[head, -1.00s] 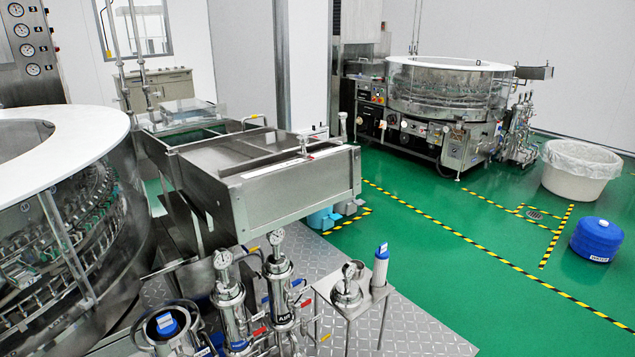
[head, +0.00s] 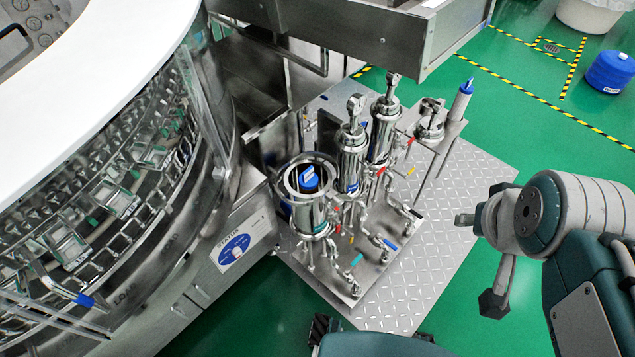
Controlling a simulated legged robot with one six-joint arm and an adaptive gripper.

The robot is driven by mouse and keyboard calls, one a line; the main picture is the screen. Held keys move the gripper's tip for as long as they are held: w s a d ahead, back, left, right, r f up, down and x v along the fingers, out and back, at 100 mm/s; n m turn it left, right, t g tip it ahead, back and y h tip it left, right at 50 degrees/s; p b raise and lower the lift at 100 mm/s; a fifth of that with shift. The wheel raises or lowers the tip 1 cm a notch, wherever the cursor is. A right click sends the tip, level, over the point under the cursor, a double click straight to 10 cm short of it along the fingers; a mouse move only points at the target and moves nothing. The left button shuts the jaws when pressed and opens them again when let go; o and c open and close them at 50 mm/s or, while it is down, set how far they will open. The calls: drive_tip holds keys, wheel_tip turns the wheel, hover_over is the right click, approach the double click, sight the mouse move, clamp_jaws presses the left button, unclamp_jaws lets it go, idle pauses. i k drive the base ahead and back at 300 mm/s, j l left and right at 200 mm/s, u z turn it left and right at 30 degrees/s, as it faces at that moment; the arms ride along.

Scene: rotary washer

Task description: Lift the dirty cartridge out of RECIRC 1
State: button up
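The dirty cartridge (head: 309,178) shows only its blue cap with a white mark, inside an open-topped steel housing (head: 311,216) in the head view. The cartridge body is hidden in the housing. No RECIRC 1 label can be read. My gripper (head: 479,262) is at the right, well to the right of the housing. Its two fingers appear spread, with nothing between them.
Behind, a stand holds a lid (head: 431,122) and an upright white, blue-capped cartridge (head: 462,100). The round washer (head: 105,210) is at left. A steel chute (head: 400,38) overhangs behind.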

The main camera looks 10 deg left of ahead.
sight(308, 181)
drive_tip(key=j, duration=0.5)
drive_tip(key=k+j, duration=0.15)
drive_tip(key=j, duration=0.9)
drive_tip(key=k, duration=0.05)
